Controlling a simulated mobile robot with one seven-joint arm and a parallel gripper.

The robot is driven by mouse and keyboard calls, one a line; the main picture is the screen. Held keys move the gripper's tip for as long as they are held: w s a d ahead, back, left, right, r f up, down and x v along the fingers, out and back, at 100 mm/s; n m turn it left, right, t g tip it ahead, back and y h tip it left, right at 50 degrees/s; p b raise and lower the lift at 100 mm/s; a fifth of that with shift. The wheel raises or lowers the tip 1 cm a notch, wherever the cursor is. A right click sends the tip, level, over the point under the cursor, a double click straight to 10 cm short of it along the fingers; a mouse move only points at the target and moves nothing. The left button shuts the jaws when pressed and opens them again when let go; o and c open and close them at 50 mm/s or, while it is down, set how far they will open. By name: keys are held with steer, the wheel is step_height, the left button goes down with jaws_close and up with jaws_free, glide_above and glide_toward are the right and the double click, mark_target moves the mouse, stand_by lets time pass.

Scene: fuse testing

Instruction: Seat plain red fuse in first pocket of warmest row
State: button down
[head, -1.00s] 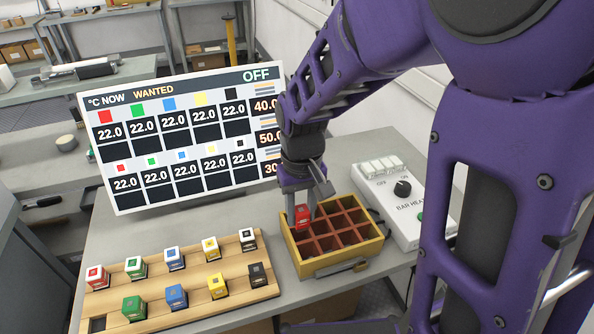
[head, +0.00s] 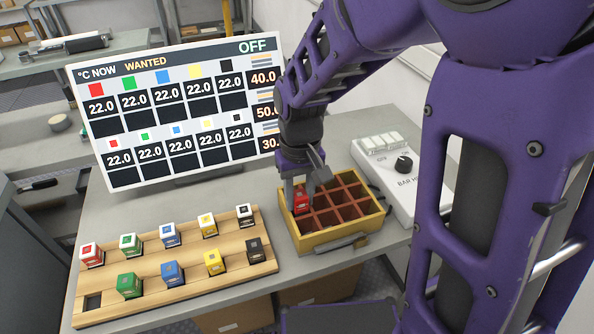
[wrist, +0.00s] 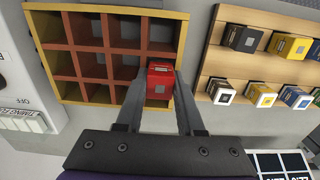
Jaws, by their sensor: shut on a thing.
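My gripper (head: 298,182) points down and is shut on the plain red fuse (head: 301,203). In the wrist view the fuse (wrist: 160,80) sits upright between both fingers (wrist: 158,97), over the corner pocket nearest the gripper. The yellow-rimmed box (head: 340,240) has a grid of reddish-brown pockets; the others in view look empty. In the head view the fuse is at its left end, toward the back. I cannot tell how far it reaches into the pocket. The display (head: 185,115) reads OFF, with 40.0, 50.0 and a partly hidden 30 at its right edge.
A wooden rack (head: 190,280) at front left holds white-bodied fuses behind and plain green, blue, yellow and black ones in front; its front-left slot (head: 93,301) is empty. A white bar heater unit (head: 392,165) with a knob stands right of the box.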

mark_target(300, 194)
steer(key=shift+f, duration=0.35)
steer(key=shift+c, duration=2.2)
jaws_free()
steer(key=shift+r, duration=0.1)
step_height(300, 194, up, 6)
steer(key=p, duration=0.5)
step_height(300, 194, up, 11)
steer(key=shift+r, duration=0.15)
